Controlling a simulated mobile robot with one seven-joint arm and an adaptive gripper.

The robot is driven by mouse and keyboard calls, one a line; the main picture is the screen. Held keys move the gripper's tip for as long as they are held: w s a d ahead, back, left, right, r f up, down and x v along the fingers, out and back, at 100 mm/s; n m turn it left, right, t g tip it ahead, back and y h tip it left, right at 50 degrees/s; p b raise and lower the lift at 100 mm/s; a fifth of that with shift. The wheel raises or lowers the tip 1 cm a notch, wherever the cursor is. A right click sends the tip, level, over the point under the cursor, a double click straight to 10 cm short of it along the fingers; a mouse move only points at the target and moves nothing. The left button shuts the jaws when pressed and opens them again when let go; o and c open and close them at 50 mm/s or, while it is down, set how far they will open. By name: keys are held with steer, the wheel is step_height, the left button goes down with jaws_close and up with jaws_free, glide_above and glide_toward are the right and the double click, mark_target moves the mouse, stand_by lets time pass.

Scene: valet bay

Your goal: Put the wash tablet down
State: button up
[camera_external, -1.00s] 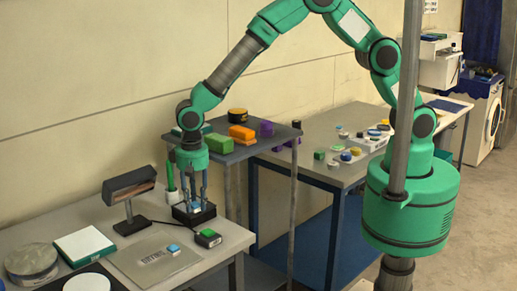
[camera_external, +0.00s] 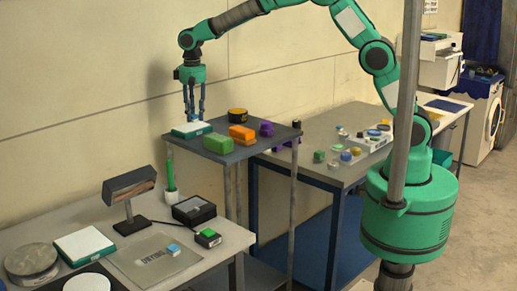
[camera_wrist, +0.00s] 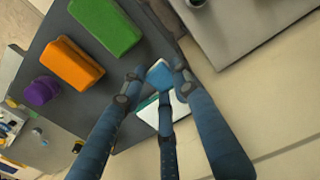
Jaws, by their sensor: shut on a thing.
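My gripper (camera_external: 193,118) is above the back left corner of the grey raised table, over a white pad with a green edge (camera_external: 185,131). In the wrist view my gripper (camera_wrist: 160,84) is shut on a blue tablet (camera_wrist: 160,73), held between the fingertips. The white pad (camera_wrist: 148,112) shows partly behind the fingers there. The held tablet cannot be made out in the external view. I cannot tell whether it touches the pad.
On the raised table (camera_external: 222,158) stand a green block (camera_external: 217,143), an orange block (camera_external: 242,133), a purple piece (camera_external: 266,128) and a black round tin (camera_external: 237,115). On the lower bench (camera_external: 225,232) are a black box (camera_external: 194,210), a lamp-like stand (camera_external: 129,190) and another blue piece (camera_external: 173,249).

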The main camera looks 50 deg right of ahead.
steer(key=w+d+r+b, duration=0.1)
steer(key=w+d+r, duration=0.3)
steer(key=d, duration=0.8)
steer(key=w+d+r+b, duration=0.15)
steer(key=d+r, duration=0.45)
steer(key=d, duration=0.6)
steer(key=w+d+r, duration=0.3)
steer(key=d+r, duration=0.2)
steer(key=d, duration=0.7)
steer(key=s+f+m, duration=0.1)
steer(key=s+f, duration=0.1)
steer(key=f, duration=0.5)
steer(key=s+f+m+p, duration=0.1)
steer(key=s+f, duration=0.1)
steer(key=f, duration=0.5)
steer(key=s+d+f+m, duration=0.1)
steer(key=s+f, duration=0.1)
steer(key=f, duration=0.5)
steer(key=shift+m, duration=0.4)
steer(key=w+r+n+b, duration=0.2)
steer(key=w+r, duration=0.9)
steer(key=shift+n, duration=0.7)
steer(key=f, duration=0.4)
steer(key=w+f+b, duration=0.1)
steer(key=f, duration=0.3)
steer(key=w+f+b, duration=0.1)
steer(key=f, duration=0.3)
steer(key=shift+w+f, duration=0.15)
steer(key=shift+f, duration=0.2)
steer(key=shift+r, duration=0.1)
